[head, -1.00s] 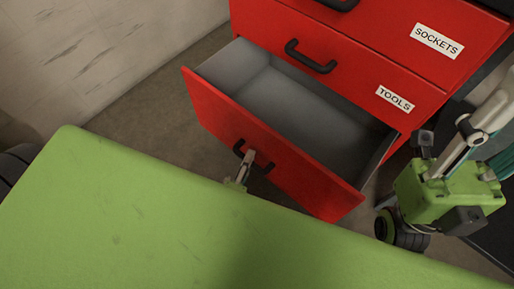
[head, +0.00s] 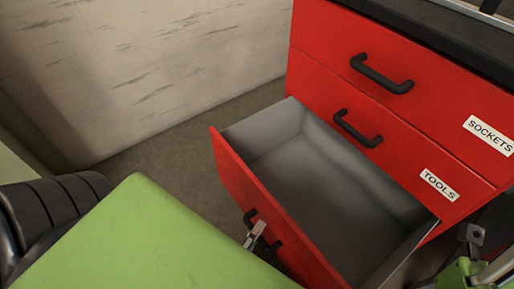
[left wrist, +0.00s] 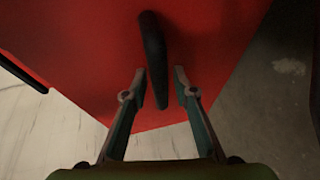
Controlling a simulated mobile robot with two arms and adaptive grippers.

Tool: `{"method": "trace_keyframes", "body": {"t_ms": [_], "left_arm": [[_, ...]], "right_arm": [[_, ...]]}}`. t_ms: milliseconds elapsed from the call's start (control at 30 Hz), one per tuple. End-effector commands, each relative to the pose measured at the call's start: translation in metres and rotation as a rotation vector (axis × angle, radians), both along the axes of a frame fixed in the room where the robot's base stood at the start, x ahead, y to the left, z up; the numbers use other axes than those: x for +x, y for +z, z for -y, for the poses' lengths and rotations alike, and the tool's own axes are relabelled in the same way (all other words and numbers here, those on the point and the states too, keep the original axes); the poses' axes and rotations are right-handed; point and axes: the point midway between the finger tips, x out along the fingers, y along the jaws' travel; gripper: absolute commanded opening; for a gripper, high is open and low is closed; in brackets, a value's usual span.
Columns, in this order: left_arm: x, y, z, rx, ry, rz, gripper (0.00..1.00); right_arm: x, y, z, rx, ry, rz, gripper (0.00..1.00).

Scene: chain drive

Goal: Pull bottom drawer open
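The bottom drawer (head: 228,172) of the red cabinet is pulled well out, with its empty grey inside showing in the head view. Its black handle (head: 250,216) is on the drawer front and runs through the left wrist view (left wrist: 153,50). My left gripper (head: 256,233) is at this handle, partly hidden behind my green body. In the left wrist view its two fingers (left wrist: 160,74) stand apart, one on each side of the handle. Any contact is unclear. Part of my right gripper (head: 488,272) shows at the lower right edge of the head view; its fingertips are cut off.
Above are a closed drawer labelled TOOLS (head: 440,185) and one labelled SOCKETS (head: 488,134), each with a black handle. A pale wall (head: 150,70) stands at the left and back. Bare floor (head: 175,155) lies between the wall and the drawer.

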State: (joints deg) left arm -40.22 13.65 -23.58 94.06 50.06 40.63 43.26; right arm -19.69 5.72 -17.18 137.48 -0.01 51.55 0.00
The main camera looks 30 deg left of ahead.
Motion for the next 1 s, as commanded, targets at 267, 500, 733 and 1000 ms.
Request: {"method": "trace_keyframes", "body": {"t_ms": [267, 500, 733, 1000], "left_arm": [[0.0, 0.0, 0.0, 0.0, 0.0, 0.0, 0.3], [-0.018, 0.002, 0.001, 0.0, -0.002, -0.003, 0.3], [-0.067, 0.011, 0.004, 0.0, -0.002, -0.005, 0.3], [-0.109, 0.019, 0.006, 0.001, -0.001, -0.002, 0.3]], "right_arm": [[0.0, -0.002, 0.0, 0.0, -0.001, -0.009, 0.37], [0.0, -0.002, 0.0, 0.001, -0.001, -0.008, 0.37], [0.0, -0.001, 0.0, 0.0, 0.0, -0.006, 0.37], [0.0, -0.001, 0.0, 0.0, 0.001, -0.006, 0.37]]}}
